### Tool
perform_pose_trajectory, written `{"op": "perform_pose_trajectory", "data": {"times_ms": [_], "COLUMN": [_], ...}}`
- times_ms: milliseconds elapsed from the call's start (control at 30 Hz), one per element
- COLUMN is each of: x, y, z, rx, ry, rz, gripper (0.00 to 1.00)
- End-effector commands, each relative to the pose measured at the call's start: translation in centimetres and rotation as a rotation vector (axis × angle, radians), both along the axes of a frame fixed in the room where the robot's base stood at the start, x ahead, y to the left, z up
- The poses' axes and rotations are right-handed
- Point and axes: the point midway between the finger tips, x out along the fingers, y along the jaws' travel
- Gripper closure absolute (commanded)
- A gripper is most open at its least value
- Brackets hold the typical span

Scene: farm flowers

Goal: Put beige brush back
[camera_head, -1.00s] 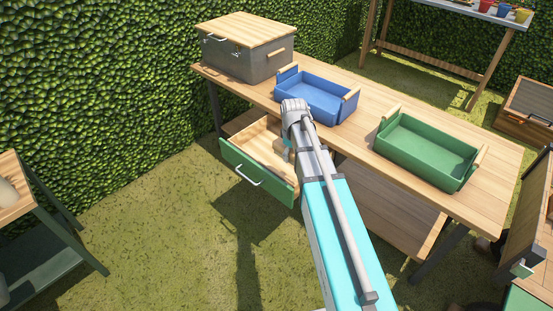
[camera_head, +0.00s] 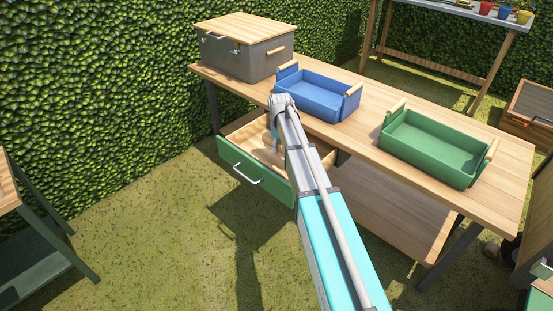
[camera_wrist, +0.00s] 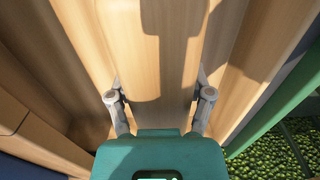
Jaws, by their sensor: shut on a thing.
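A pale wooden, beige piece (camera_wrist: 165,40), which looks like the brush, fills the space between my gripper's (camera_wrist: 158,95) two fingers in the wrist view. The fingers are closed against its sides. Its bristles and far end are not visible. The open drawer has a green front (camera_head: 245,178) and a light wood inside, under the left half of the workbench (camera_head: 370,125). In the head view my gripper is low at the open drawer, mostly hidden by my arm. The green drawer wall (camera_wrist: 275,95) shows at the right of the wrist view.
A blue tray (camera_head: 312,98) and a green tray (camera_head: 430,150) stand on the bench. A grey box with a wooden lid (camera_head: 245,60) stands at its left end. A lower shelf (camera_head: 395,205) is under the bench. Grass lies open in front.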

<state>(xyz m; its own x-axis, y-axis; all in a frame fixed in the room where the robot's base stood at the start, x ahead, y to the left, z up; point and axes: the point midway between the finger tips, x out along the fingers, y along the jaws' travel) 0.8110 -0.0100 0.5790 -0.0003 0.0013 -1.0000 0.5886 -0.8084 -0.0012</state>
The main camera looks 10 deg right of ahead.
Motion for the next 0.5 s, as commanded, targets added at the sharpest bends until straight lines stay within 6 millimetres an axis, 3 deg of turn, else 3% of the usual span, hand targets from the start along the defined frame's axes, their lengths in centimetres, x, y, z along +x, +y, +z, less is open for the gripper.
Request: {"op": "perform_pose_trajectory", "data": {"times_ms": [100, 500], "x": [0.69, 0.85], "y": [0.09, 0.13], "z": [-0.96, -1.01], "rx": [0.0, 0.0], "ry": [0.0, 0.0], "rz": [0.0, 0.0], "gripper": [0.78, 0.78]}}
